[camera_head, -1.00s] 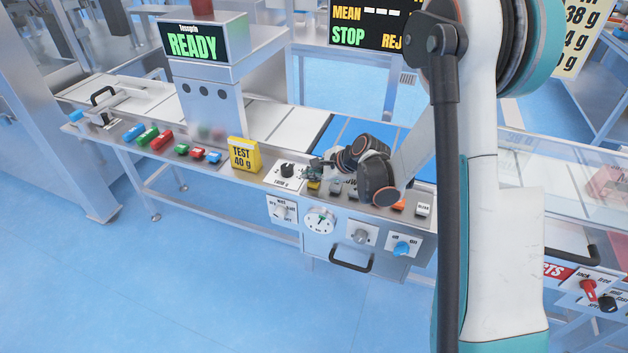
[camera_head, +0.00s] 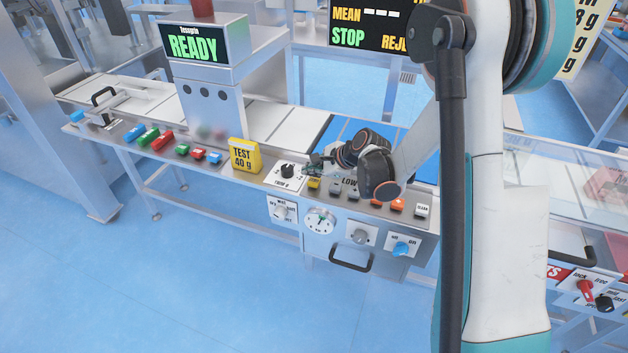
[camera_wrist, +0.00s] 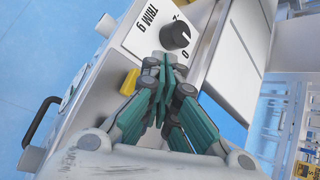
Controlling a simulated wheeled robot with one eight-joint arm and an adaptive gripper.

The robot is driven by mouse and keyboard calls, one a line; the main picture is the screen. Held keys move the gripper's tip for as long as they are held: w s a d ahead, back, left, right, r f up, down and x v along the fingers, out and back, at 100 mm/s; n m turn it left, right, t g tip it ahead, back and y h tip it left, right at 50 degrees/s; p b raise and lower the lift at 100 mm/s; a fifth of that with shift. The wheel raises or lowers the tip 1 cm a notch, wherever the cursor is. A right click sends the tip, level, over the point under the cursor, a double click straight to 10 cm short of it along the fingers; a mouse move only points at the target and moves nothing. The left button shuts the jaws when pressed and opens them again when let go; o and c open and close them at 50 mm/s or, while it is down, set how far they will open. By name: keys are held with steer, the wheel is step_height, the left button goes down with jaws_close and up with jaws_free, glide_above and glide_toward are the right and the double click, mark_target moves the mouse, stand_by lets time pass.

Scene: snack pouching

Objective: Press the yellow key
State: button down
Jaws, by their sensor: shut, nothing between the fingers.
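The yellow key (camera_head: 314,183) sits on the sloped front panel, just right of the black trim knob (camera_head: 288,170). In the wrist view the yellow key (camera_wrist: 130,82) lies left of the fingertips, with part of it clear of the fingers. The trim knob (camera_wrist: 174,36) is just beyond the tips. My gripper (camera_head: 313,168) is shut and empty, with its tips close behind and above the key. In the wrist view my gripper (camera_wrist: 160,62) has its green fingers converging. I cannot tell whether it touches the panel.
Grey keys (camera_head: 335,189), an orange key (camera_head: 397,204) and a white clear key (camera_head: 421,210) line the panel to the right. A yellow 40 g test block (camera_head: 244,155) stands to the left.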

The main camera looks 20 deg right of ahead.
mark_target(313, 183)
steer(key=shift+r+p, duration=1.4)
steer(key=shift+r, duration=1.05)
steer(key=s+a+r+n+h, duration=0.1)
steer(key=s+r+n+h, duration=0.2)
steer(key=s+r+n, duration=1)
steer(key=s+r+n+h, duration=0.1)
steer(key=s+r+n, duration=0.1)
steer(key=s, duration=0.8)
steer(key=s+d+r+n+h, duration=0.1)
steer(key=s+n, duration=0.3)
steer(key=s, duration=0.6)
steer(key=shift+d+r+n, duration=0.3)
steer(key=shift+r+n, duration=0.1)
steer(key=shift+r, duration=0.15)
